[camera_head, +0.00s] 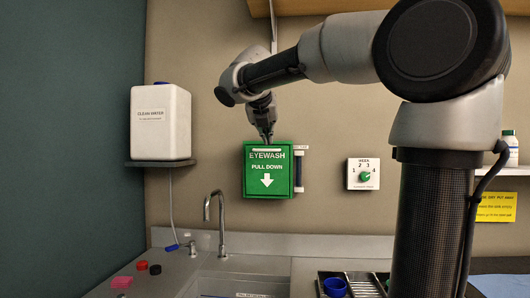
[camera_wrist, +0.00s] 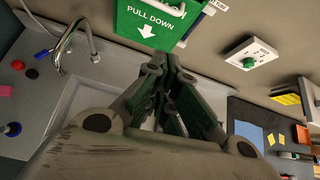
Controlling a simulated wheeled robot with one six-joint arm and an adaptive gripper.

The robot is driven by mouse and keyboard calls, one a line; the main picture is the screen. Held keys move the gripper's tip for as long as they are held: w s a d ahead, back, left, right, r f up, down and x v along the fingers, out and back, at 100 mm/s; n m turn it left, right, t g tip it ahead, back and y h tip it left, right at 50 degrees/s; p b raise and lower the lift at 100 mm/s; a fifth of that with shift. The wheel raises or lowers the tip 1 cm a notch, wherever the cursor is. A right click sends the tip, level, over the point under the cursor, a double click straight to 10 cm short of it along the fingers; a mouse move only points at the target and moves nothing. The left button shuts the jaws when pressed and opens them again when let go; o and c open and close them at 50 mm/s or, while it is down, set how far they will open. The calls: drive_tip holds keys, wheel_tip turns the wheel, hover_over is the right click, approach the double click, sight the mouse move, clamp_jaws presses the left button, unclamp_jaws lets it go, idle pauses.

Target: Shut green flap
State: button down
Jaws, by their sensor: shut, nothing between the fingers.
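The green flap (camera_head: 268,177), marked EYEWASH PULL DOWN with a white arrow, stands about upright on the wall box above the sink. I cannot tell whether it is flush with the box. In the wrist view the flap (camera_wrist: 150,18) is at the top, with a pale handle bar above its lettering. My gripper (camera_head: 268,139) is shut and empty. In the head view its tips overlap the flap's top edge; in the wrist view the gripper (camera_wrist: 172,62) lies just below and right of the arrow. I cannot tell whether it touches the flap.
A steel tap (camera_head: 215,210) rises from the sink below left. A white water container (camera_head: 160,120) sits on a shelf at left. A white dial plate (camera_head: 363,174) is on the wall at right. A tray with a blue cup (camera_head: 335,287) stands on the counter.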

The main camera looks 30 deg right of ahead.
drive_tip(key=w+a+f+t, duration=0.1)
drive_tip(key=w, duration=0.1)
approach(265, 150)
drive_tip(key=w+d+f, duration=0.3)
drive_tip(key=f, duration=0.2)
drive_tip(key=shift+w+f+m, duration=0.2)
drive_tip(key=shift+f+m, duration=0.1)
drive_tip(key=shift+f, duration=0.1)
drive_tip(key=shift+w+d+r, duration=0.3)
drive_tip(key=shift+w+d, duration=0.15)
drive_tip(key=shift+w, duration=0.25)
drive_tip(key=shift+f, duration=0.1)
